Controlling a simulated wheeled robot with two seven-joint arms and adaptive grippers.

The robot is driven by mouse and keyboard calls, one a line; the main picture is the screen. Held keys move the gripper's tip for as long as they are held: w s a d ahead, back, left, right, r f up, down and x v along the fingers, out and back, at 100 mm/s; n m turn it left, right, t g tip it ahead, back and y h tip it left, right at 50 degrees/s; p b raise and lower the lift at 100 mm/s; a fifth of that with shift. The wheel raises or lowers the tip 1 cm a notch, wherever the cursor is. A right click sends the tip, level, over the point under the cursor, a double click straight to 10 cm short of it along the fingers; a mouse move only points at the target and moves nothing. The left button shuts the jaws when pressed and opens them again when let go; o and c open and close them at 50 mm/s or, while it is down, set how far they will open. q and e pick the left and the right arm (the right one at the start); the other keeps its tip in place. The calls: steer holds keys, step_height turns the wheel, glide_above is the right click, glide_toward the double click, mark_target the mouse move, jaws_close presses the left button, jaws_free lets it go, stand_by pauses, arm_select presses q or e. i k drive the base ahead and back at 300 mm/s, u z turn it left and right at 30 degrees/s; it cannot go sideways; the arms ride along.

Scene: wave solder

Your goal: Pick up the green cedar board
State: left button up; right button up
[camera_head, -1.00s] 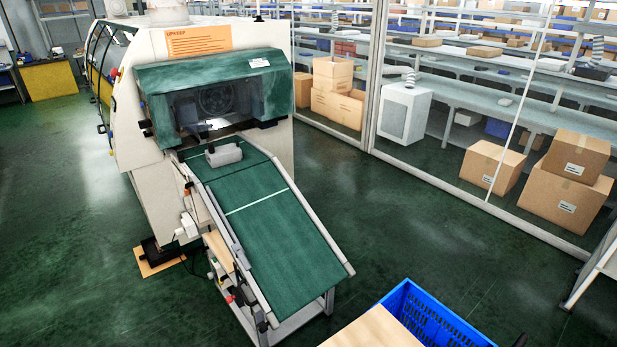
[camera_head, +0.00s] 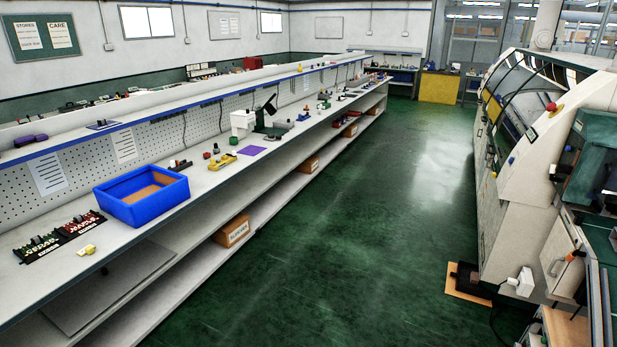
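Two small dark boards with parts on them lie side by side on the near left of the long workbench. The left board (camera_head: 40,247) carries green and pale markings and looks like the green cedar board, though its lettering is too small to read surely. The other board (camera_head: 82,226) has red markings and lies just to its right. Neither of my grippers is in view.
The white workbench (camera_head: 205,178) runs from the near left to the far back. A blue bin (camera_head: 143,208) stands right of the boards, and a small yellow part (camera_head: 86,250) lies before them. A large machine (camera_head: 545,130) stands at right. The green floor between is clear.

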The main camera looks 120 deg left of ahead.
mark_target(37, 242)
steer(key=z, duration=0.15)
steer(key=k, duration=1.35)
steer(key=u, duration=5.75)
steer(key=k, duration=1.3)
steer(key=z, duration=0.6)
steer(key=i, duration=0.65)
steer(key=z, duration=0.4)
